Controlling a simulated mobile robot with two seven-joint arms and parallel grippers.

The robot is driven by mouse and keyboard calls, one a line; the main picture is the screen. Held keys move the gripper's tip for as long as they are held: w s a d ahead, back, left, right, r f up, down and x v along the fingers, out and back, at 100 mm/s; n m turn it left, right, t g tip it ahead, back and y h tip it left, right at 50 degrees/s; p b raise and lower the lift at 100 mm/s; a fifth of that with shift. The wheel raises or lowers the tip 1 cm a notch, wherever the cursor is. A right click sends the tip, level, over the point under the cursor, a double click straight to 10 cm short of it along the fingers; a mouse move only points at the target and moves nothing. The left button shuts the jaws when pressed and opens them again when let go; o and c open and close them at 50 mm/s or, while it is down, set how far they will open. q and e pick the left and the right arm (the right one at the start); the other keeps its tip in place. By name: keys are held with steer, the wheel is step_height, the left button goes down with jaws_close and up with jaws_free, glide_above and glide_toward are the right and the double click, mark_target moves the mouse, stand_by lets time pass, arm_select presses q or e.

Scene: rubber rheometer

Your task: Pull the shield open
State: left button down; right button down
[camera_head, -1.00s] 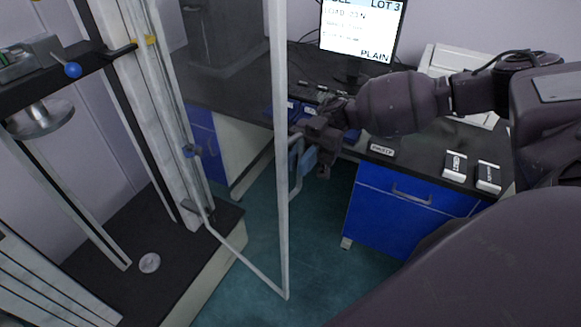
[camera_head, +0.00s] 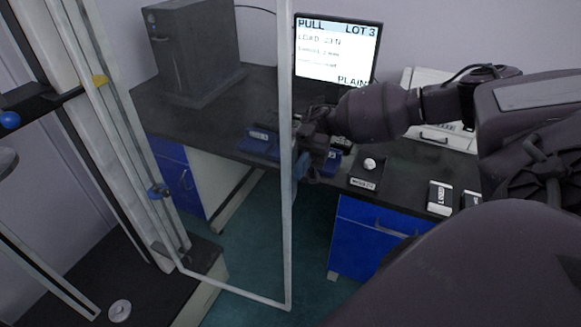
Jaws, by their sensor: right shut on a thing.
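The shield (camera_head: 287,230) is a clear panel in a pale frame, hinged at the machine's upright on the left. It stands swung out from the machine, with its free edge near the middle of the head view. My right gripper (camera_head: 301,168) is at that free edge, shut on the shield's blue handle, which is mostly hidden by the fingers and frame. The testing machine (camera_head: 150,285) stands at the left with a dark base and pale columns. My left gripper is not in view.
A dark bench (camera_head: 180,108) with blue drawers stands behind the shield, carrying a monitor (camera_head: 336,50), a dark computer case (camera_head: 190,50), a blue tray (camera_head: 262,140) and small labelled blocks (camera_head: 439,197). Teal floor is clear below the shield.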

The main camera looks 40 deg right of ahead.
steer(key=shift+w+d, duration=0.2)
steer(key=shift+d, duration=0.05)
stand_by(0.3)
steer(key=c, duration=1.2)
jaws_free()
steer(key=b+v, duration=0.2)
steer(key=v, duration=0.8)
steer(key=shift+w+d+b, duration=0.2)
steer(key=shift+d+b, duration=0.15)
